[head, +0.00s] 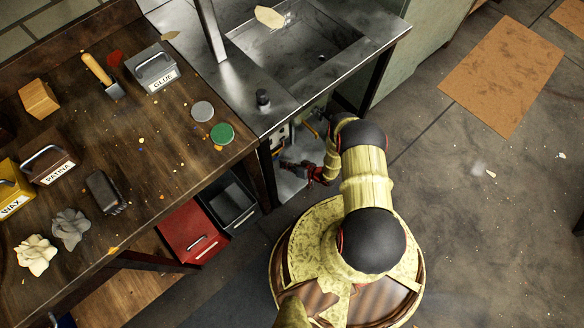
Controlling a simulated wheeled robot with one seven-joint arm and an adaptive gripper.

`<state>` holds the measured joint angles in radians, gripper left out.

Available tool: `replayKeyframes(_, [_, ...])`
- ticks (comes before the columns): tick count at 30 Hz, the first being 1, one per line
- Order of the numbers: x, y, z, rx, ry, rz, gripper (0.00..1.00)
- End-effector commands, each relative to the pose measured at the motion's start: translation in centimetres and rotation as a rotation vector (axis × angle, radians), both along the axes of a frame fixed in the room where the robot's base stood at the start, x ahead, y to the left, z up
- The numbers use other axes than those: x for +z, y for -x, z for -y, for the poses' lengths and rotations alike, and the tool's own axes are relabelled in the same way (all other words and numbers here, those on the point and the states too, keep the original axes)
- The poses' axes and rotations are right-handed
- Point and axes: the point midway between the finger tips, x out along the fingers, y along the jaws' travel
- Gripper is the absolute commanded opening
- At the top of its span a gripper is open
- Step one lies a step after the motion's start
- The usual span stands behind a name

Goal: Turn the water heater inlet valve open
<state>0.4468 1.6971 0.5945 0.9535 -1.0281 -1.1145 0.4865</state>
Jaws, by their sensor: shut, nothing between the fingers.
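My gripper (290,164), dark with red parts, reaches left into the space under the metal sink counter, beside the workbench leg. It is shut and holds nothing. Pale fittings with small yellow and red parts (281,138) show under the counter edge, just above the gripper in the picture. A pale grey surface (289,186) lies just below the gripper; I cannot tell whether it is the heater. The inlet valve cannot be made out, and its position cannot be read. Whether the gripper touches any fitting cannot be told.
The sink counter (262,113) overhangs the gripper. Open floor with a tan mat (503,72) lies right.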

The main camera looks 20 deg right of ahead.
Motion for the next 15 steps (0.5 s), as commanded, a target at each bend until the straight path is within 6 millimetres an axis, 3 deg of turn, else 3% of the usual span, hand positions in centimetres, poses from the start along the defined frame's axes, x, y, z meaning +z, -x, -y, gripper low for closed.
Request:
replayKeyframes(6, [-1.9, -2.5, -1.9, 0.003, 0.001, 0.002, 0.0])
replayKeyframes(15, [-2.6, -3.7, -2.7, -0.001, 0.001, 0.0, 0.0])
